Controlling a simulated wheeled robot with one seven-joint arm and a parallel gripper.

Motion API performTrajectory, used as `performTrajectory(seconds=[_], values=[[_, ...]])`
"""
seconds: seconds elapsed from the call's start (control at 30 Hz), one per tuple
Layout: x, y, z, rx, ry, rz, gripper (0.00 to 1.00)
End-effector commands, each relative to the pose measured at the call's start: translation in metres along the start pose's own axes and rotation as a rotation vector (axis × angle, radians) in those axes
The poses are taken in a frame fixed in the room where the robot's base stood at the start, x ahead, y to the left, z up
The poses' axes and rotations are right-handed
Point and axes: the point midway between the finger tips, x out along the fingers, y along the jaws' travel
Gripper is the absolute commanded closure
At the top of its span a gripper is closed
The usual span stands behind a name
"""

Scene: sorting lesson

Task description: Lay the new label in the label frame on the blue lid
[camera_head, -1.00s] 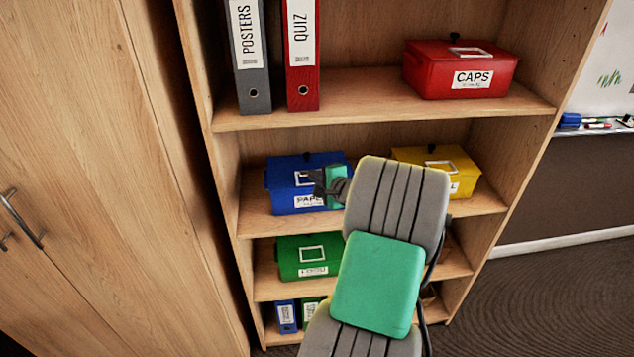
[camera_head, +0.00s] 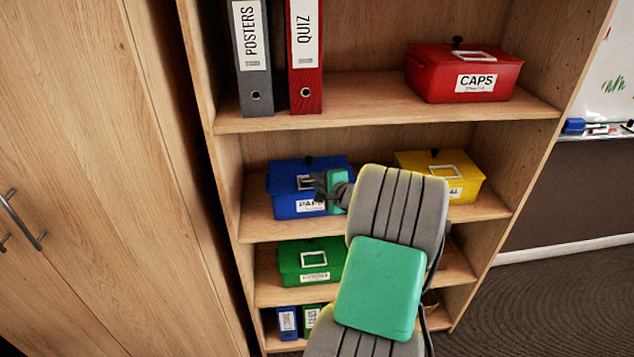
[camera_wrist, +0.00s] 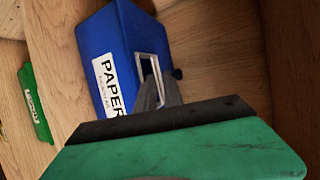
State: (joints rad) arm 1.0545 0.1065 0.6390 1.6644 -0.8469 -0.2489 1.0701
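The blue box (camera_head: 285,206) stands on the middle shelf, its front labelled PAPER; it also shows in the wrist view (camera_wrist: 92,48). A white-edged label frame is on its blue lid (camera_head: 283,175). In the wrist view the label frame (camera_wrist: 139,57) looks dark inside, and its lower part is hidden by my gripper. My gripper (camera_wrist: 157,84) has its grey fingertips at the frame, close together; I cannot tell if they touch it. In the head view my gripper (camera_head: 318,186) is small, over the front right of the lid. I cannot make out the new label.
A yellow box (camera_head: 468,190) stands right of the blue one, partly behind my arm. A green box (camera_head: 290,262) is on the shelf below. A red CAPS box (camera_head: 430,82) and two binders (camera_head: 306,90) stand above. Shelf boards and side walls surround the blue box.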

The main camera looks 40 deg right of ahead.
Motion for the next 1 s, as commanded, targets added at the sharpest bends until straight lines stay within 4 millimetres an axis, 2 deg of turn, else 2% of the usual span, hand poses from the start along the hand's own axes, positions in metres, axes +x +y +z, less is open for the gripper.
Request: performTrajectory(seconds=[0.03,0.6,1.0], values=[[0.0,0.006,0.0,0.006,-0.001,0.01,0.75],[0.0,0.012,0.001,0.012,-0.001,0.02,0.73],[-0.014,0.013,-0.001,0.014,0.003,0.023,0.73]])
